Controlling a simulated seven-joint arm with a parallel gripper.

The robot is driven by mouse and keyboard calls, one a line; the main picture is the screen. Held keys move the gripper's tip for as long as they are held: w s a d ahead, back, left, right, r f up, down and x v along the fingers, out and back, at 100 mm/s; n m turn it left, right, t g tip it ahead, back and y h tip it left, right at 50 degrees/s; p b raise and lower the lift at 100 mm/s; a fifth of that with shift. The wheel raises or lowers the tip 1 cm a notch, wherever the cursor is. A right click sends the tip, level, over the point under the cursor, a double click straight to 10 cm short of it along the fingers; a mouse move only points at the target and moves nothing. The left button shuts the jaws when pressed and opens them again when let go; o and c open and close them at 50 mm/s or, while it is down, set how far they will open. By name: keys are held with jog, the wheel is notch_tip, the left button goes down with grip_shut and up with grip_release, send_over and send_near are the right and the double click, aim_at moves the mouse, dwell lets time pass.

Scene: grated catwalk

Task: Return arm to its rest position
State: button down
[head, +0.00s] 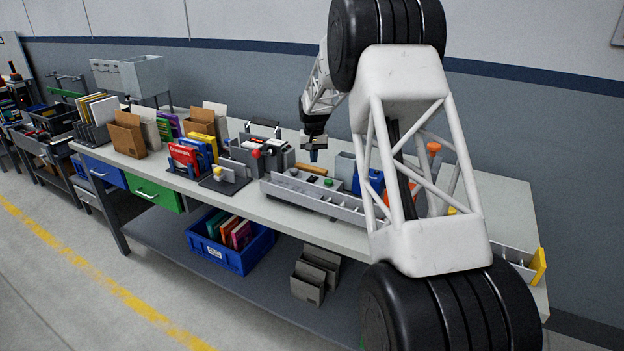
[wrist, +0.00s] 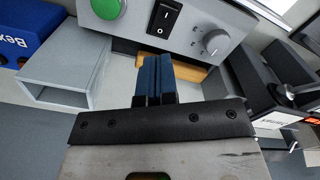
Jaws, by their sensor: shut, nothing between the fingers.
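My gripper (head: 314,150) hangs over the workbench (head: 455,225) in the head view, above the back of the grey tray area. In the wrist view my gripper (wrist: 156,75) shows its blue fingertips together, shut with nothing between them. My white lattice arm link fills the right middle of the head view and hides part of the bench. In the wrist view the fingers point toward a grey control box (wrist: 185,25) with a green button, a black switch and a grey knob. A wooden-coloured piece (wrist: 190,73) lies behind the fingertips.
A long grey tray (head: 315,197) lies along the bench front. Red books (head: 185,158), cardboard holders (head: 128,135) and other items crowd the bench's left. A blue crate (head: 228,245) stands on the lower shelf. The space above the bench left of my gripper looks free.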

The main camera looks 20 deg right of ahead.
jog(key=shift+r, duration=0.35)
jog(key=shift+s+r, duration=0.2)
jog(key=s+a+r, duration=0.3)
jog(key=s+r, duration=0.3)
jog(key=s, duration=0.4)
jog(key=s+a+r+n+t, duration=0.1)
jog(key=s+a+r, duration=0.3)
jog(key=s, duration=0.6)
jog(key=s+a+r, duration=0.2)
jog(key=s+r, duration=0.5)
jog(key=s, duration=0.4)
jog(key=s+a+f, duration=0.1)
jog(key=s, duration=1)
jog(key=s+a+f+n+t, duration=0.1)
jog(key=s+a+f, duration=0.1)
jog(key=s, duration=0.9)
jog(key=s+a+f, duration=0.1)
jog(key=s, duration=1)
jog(key=shift+s+a+f+n+t, duration=0.2)
jog(key=shift+a+f+n+t, duration=0.1)
jog(key=shift+f+n, duration=0.1)
